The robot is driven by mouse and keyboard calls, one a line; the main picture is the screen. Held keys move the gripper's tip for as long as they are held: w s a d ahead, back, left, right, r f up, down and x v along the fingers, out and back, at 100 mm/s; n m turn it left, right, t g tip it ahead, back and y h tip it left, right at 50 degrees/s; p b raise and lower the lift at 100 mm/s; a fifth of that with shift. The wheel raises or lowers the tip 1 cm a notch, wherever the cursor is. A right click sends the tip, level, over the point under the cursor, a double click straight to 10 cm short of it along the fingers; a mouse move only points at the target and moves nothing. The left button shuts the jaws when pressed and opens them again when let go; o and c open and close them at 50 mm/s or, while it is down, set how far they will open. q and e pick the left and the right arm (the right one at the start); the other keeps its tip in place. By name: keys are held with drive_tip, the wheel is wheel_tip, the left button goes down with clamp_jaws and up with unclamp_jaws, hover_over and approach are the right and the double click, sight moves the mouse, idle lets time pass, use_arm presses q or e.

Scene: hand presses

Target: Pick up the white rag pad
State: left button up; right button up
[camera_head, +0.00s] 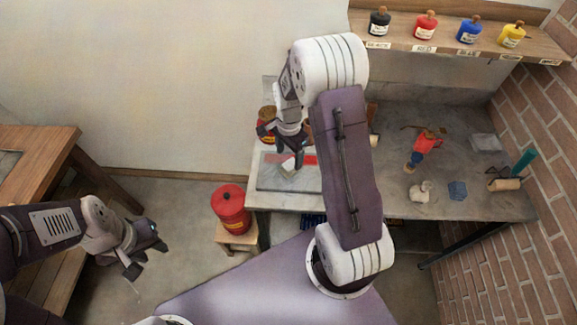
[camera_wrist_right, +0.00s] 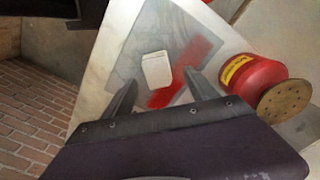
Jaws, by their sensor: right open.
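A small white pad (camera_head: 288,168), which looks like the rag pad, lies on a grey slab (camera_head: 268,184) beside a red smear on the bench's left part. In the right wrist view the pad (camera_wrist_right: 156,69) lies flat, just past and between the fingertips. My right gripper (camera_head: 291,158) is above it, fingers apart and empty; its open fingers also show in the right wrist view (camera_wrist_right: 158,80). I cannot tell the exact gap to the pad. My left gripper (camera_head: 148,258) hangs over the floor at left, fingers apart, holding nothing visible.
A red can with a perforated brass top (camera_wrist_right: 250,78) stands close to the slab. Another red can (camera_head: 231,208) sits on a stool. A crumpled off-white lump (camera_head: 421,191), a roller (camera_head: 506,184) and a red-blue item (camera_head: 425,144) lie on the bench's right. Ink jars line the shelf (camera_head: 400,42).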

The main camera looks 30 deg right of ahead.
sight(290, 163)
drive_tip(key=f, duration=0.5)
drive_tip(key=shift+s+d+p, duration=0.2)
drive_tip(key=shift+d+p, duration=0.05)
drive_tip(key=shift+p, duration=0.05)
drive_tip(key=shift+a+f, duration=0.1)
drive_tip(key=shift+f, duration=0.05)
drive_tip(key=shift+c, duration=0.6)
clamp_jaws()
drive_tip(key=shift+r, duration=0.2)
drive_tip(key=shift+r, duration=0.3)
drive_tip(key=r, duration=0.3)
drive_tip(key=shift+s+d+r+b, duration=0.25)
drive_tip(key=shift+d+r+b, duration=0.1)
drive_tip(key=shift+d+r, duration=0.05)
drive_tip(key=s+d+r, duration=0.6)
drive_tip(key=s+d, duration=0.1)
drive_tip(key=shift+s+d+r+b, duration=0.2)
drive_tip(key=shift+s+d+b, duration=0.05)
drive_tip(key=shift+s+b, duration=0.15)
